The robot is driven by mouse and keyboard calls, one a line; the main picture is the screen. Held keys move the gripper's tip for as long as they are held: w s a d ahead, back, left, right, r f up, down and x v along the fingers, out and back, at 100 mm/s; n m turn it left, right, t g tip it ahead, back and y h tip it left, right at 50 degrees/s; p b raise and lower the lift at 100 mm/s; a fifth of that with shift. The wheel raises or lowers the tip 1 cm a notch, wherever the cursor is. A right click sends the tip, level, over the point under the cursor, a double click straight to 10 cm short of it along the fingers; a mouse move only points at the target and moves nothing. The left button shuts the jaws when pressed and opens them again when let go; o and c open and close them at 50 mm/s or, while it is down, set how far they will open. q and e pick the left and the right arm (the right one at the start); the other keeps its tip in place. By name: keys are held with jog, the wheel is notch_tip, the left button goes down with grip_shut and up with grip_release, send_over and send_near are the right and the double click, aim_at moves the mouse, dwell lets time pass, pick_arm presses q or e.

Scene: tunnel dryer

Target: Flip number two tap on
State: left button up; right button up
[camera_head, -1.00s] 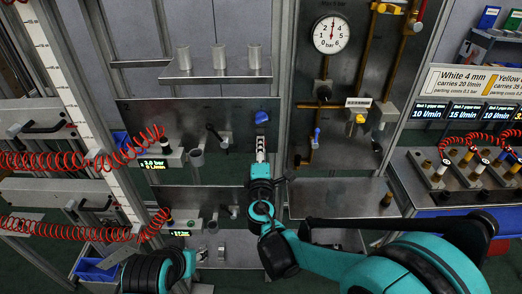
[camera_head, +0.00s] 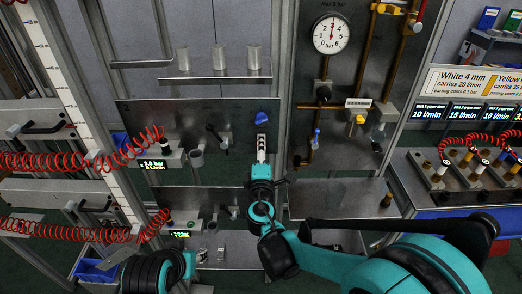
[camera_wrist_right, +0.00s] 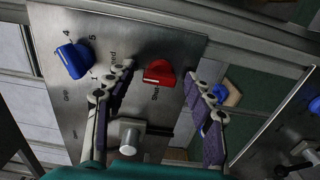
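An upper black-handled tap (camera_head: 212,128) and a lower black lever (camera_head: 225,209) show on the steel panels, left of my right gripper (camera_head: 261,143). A blue knob (camera_head: 261,118) is just above that gripper; a blue knob also shows at left in the wrist view (camera_wrist_right: 74,60), beside printed numbers. In the wrist view, my right gripper (camera_wrist_right: 160,82) is open, its purple-padded fingers apart. A red knob (camera_wrist_right: 159,73) appears between the fingertips, with no clear contact; the gripper hides it in the head view.
A shelf (camera_head: 215,80) with metal cups is above. A pressure gauge (camera_head: 331,34) and copper pipes stand to the right. Red coiled hoses (camera_head: 60,160) hang at left. Upper (camera_head: 153,167) and lower displays glow green. A steel shelf (camera_head: 338,199) lies below the gauge panel.

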jog(key=s, duration=1.2)
jog(key=s+d+f+m+g+h, duration=0.25)
jog(key=d+m, duration=0.25)
jog(key=d, duration=0.4)
jog(key=s+d+f+m+g+h, duration=0.1)
jog(key=s+d+f+m+g, duration=0.25)
jog(key=d+m, duration=0.4)
jog(key=s+d+f+m+g+y, duration=0.1)
jog(key=s+f+m+g+y, duration=0.2)
jog(key=s, duration=0.7)
jog(key=shift+s+f+m+g, duration=0.2)
jog(key=shift+f+m+g, duration=0.45)
jog(key=shift+m+g, duration=0.45)
